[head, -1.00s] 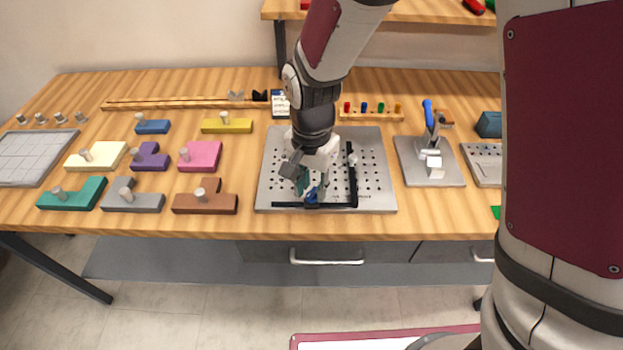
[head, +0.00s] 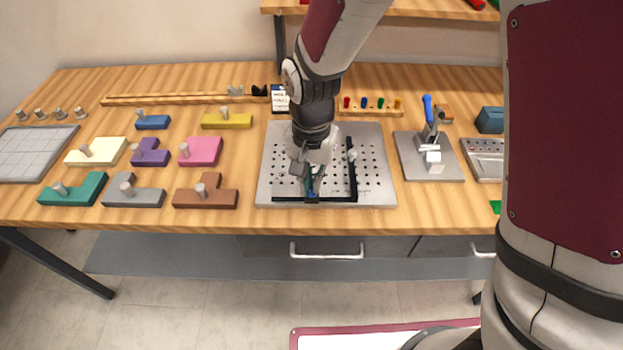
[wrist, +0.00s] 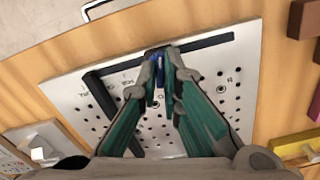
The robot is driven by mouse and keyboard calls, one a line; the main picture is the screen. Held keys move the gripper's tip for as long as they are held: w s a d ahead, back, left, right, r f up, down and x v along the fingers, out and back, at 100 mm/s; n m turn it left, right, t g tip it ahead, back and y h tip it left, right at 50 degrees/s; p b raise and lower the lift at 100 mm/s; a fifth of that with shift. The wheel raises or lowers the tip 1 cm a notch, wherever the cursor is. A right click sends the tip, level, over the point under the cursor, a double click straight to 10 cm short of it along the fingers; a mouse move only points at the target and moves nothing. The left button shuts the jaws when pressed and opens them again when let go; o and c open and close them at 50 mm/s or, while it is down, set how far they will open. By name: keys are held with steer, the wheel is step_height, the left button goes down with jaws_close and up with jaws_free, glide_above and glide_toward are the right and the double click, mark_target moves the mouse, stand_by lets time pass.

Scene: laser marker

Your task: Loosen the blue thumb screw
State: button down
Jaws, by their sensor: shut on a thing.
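The blue thumb screw (wrist: 158,64) sits at the black fence bar on the perforated metal plate (head: 375,165). My gripper (wrist: 163,72) reaches down to it and is shut on it, with a fingertip on each side in the wrist view. In the head view my gripper (head: 313,192) stands over the front bar (head: 335,199), and its fingers hide most of the screw. A second black bar (head: 354,175) runs back along the plate and meets the front bar at a corner.
Left of the plate lie several coloured blocks with pegs, the brown one (head: 205,197) nearest. A clamp with a blue handle (head: 428,108) stands on a plate at right. A rack of coloured pegs (head: 370,108) is behind. The table's front edge is close to the plate.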

steer(key=n, duration=1.2)
steer(key=shift+p, duration=0.4)
steer(key=n, duration=0.4)
steer(key=shift+p, duration=0.35)
steer(key=n+p, duration=0.1)
steer(key=n, duration=0.4)
steer(key=shift+n, duration=0.3)
steer(key=c, duration=1.8)
jaws_free()
steer(key=shift+o, duration=0.2)
